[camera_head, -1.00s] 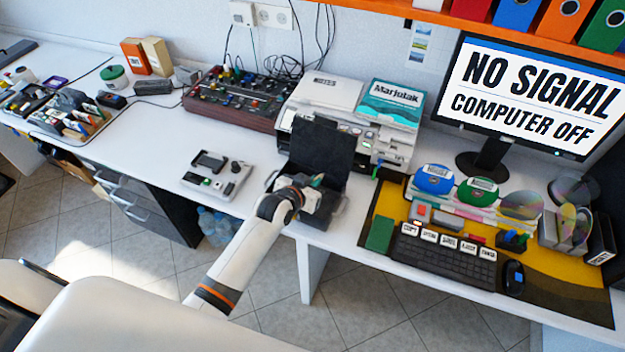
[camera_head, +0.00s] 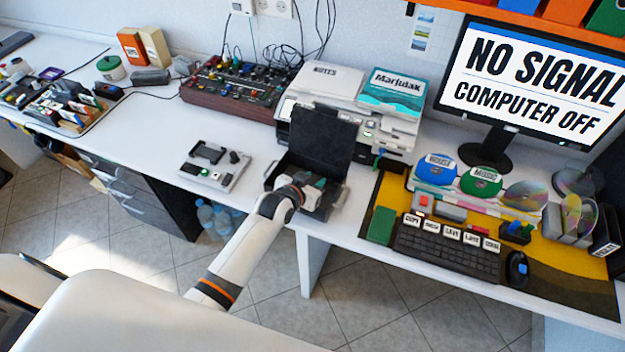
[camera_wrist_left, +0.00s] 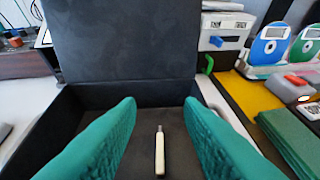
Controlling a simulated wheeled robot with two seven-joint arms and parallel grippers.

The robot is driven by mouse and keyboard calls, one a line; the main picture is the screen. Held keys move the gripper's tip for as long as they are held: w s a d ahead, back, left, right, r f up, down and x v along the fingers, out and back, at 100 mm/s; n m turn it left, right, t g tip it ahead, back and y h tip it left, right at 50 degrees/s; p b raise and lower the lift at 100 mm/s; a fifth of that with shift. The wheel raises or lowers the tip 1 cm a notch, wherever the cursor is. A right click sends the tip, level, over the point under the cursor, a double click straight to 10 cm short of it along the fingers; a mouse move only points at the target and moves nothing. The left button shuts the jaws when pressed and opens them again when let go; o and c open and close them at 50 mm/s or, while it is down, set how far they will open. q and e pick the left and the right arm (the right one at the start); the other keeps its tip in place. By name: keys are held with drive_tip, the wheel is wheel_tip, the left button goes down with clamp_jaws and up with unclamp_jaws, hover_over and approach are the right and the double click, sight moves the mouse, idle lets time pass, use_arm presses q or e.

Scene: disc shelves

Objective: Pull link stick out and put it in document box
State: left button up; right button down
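The black document box (camera_head: 321,133) stands open on the desk in front of the printer, its lid raised at the back. Its lid also shows in the left wrist view (camera_wrist_left: 125,45). The link stick (camera_wrist_left: 160,152), a small pale stick with a metal tip, lies on the box floor. My left gripper (camera_head: 316,184) is over the box. Its two green fingers (camera_wrist_left: 160,115) are wide apart with nothing between them, and the stick shows below, apart from them. My right gripper is not in view.
A grey device with a dark block (camera_head: 215,165) lies left of the box. The printer (camera_head: 375,130) stands behind it. The keyboard (camera_head: 447,248), disc stands and a green block (camera_head: 381,225) are on the right. Bare white desk lies between the grey device and the box.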

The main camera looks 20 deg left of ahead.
use_arm(q)
drive_tip(key=v, duration=1.2)
idle(0.7)
